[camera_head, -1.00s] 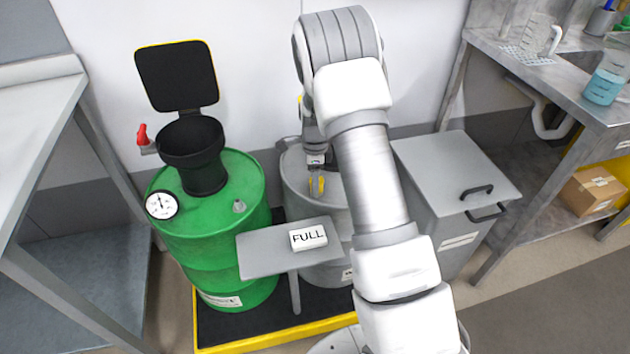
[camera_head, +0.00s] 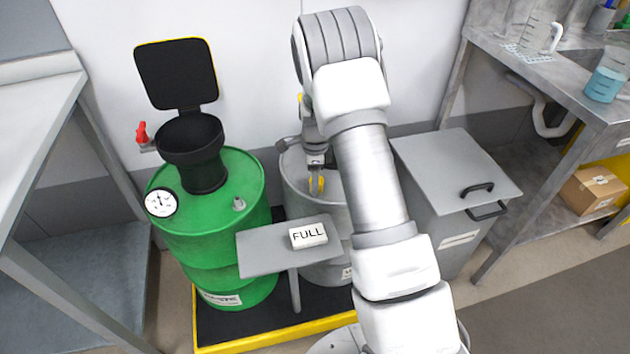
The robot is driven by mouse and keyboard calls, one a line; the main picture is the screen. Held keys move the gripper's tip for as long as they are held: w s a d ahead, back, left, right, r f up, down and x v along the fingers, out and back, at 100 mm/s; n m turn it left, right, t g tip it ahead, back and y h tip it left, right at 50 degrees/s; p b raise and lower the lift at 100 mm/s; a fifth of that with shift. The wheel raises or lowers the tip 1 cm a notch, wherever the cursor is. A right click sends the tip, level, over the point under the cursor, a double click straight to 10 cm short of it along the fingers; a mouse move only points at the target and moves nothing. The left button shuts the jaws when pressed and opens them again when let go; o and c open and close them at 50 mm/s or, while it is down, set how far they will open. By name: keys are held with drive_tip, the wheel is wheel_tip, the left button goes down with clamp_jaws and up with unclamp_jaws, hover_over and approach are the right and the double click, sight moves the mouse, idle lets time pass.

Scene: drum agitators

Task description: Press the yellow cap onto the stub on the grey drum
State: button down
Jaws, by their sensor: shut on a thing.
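The grey drum (camera_head: 293,198) stands right of the green drum, its top partly hidden by my arm. My gripper (camera_head: 316,187) points down over the drum's top. It is shut on the yellow cap (camera_head: 320,184), a small yellow piece between the fingers. The stub cannot be made out in this view. I cannot tell whether the cap touches anything below it.
A green drum (camera_head: 213,248) with a black open-lidded funnel (camera_head: 196,150) and a dial gauge (camera_head: 161,203) stands at left. A small grey table (camera_head: 262,255) bearing a FULL sign (camera_head: 308,236) stands in front. A grey lidded bin (camera_head: 445,165) is at right.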

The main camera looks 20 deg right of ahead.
drive_tip(key=shift+s+f, duration=0.1)
drive_tip(key=shift+f, duration=0.05)
drive_tip(key=shift+c, duration=1.3)
unclamp_jaws()
drive_tip(key=shift+r+p, duration=1.5)
drive_tip(key=shift+r, duration=0.55)
